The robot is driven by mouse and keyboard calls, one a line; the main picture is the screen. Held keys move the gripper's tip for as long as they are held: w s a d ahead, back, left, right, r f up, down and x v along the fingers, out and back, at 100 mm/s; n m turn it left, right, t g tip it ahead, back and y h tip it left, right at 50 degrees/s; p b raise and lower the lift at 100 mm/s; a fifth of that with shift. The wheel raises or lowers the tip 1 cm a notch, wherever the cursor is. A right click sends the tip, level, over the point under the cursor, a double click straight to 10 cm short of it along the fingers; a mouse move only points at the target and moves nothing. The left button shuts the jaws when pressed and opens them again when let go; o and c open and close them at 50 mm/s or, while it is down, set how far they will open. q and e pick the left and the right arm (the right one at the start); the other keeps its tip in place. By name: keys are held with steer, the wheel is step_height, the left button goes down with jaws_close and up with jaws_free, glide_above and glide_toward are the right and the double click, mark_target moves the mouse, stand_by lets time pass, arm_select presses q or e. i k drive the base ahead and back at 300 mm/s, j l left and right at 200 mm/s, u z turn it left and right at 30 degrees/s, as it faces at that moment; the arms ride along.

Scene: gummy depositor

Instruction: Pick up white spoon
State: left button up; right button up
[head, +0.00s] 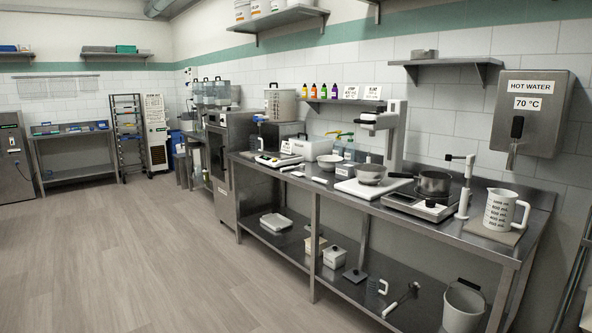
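A small, pale elongated item (291,167) lies on the steel counter (262,168), just right of a flat white scale (277,159). It may be the white spoon, but it is too small to tell. A long-handled ladle or spoon (402,299) lies on the lower shelf at the right, with a light handle and a darker end. Neither of my grippers is in view.
A grey bucket (462,306) stands below. The floor (150,240) at left is clear.

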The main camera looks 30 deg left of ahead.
mark_target(293, 168)
steer(key=i+j+u, duration=0.8)
steer(key=i, duration=0.55)
steer(key=i+l+u, duration=0.1)
steer(key=i+u, duration=0.25)
steer(key=i, duration=0.6)
